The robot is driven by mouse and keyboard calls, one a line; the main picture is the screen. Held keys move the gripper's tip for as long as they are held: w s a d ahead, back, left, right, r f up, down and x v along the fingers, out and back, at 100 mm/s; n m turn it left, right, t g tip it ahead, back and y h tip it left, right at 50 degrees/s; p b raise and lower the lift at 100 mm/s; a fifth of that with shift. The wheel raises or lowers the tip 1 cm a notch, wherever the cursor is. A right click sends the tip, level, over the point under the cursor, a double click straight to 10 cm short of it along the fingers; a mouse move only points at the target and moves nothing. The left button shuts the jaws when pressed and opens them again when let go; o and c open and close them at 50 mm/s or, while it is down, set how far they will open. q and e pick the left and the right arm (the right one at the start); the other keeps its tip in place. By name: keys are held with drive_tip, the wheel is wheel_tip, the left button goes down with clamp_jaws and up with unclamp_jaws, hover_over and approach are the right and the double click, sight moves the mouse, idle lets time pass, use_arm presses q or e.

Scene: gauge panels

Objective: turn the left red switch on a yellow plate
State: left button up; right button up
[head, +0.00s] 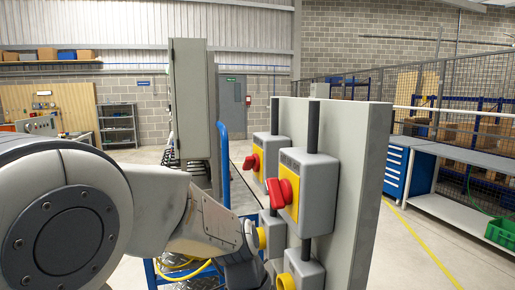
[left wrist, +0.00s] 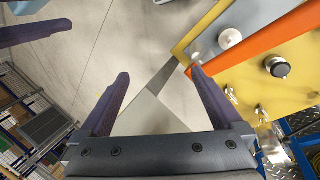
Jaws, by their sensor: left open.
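In the head view, a grey panel carries two red switches on yellow plates, each on a grey box. The left red switch (head: 250,162) is the farther one, on its yellow plate (head: 259,156). The right red switch (head: 279,192) is nearer, on a larger yellow plate (head: 291,180). My left arm comes in from the left, its wrist low, below and left of the switches. In the left wrist view my left gripper (left wrist: 160,75) is open with nothing between its fingers. No red switch shows there. My right gripper is not in view.
Below the switches are smaller grey boxes with yellow round parts (head: 262,238). The panel (head: 347,150) stands upright. A tall grey cabinet (head: 192,100) stands behind my arm. The left wrist view shows a yellow surface with knobs (left wrist: 277,67) and an orange bar (left wrist: 260,45) at right.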

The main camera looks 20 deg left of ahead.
use_arm(q)
drive_tip(key=w+a+r+n+t+h+p, duration=0.2)
drive_tip(key=w+a+r+n+p, duration=0.1)
drive_tip(key=w+a+r, duration=0.3)
drive_tip(key=m+t+h+p, duration=0.1)
drive_tip(key=m+t+h, duration=0.2)
drive_tip(key=t+h, duration=0.6)
approach(244, 166)
drive_tip(key=p+x, duration=0.1)
drive_tip(key=x, duration=0.2)
drive_tip(key=p+x, duration=0.2)
drive_tip(key=x, duration=0.1)
drive_tip(key=p+x, duration=0.1)
drive_tip(key=x, duration=0.2)
drive_tip(key=shift+w+d+r+p, duration=0.1)
drive_tip(key=shift+r+p, duration=0.15)
drive_tip(key=shift+p, duration=0.1)
drive_tip(key=shift+w+d+f, duration=0.15)
drive_tip(key=shift+w+d, duration=0.15)
drive_tip(key=shift+d, duration=0.1)
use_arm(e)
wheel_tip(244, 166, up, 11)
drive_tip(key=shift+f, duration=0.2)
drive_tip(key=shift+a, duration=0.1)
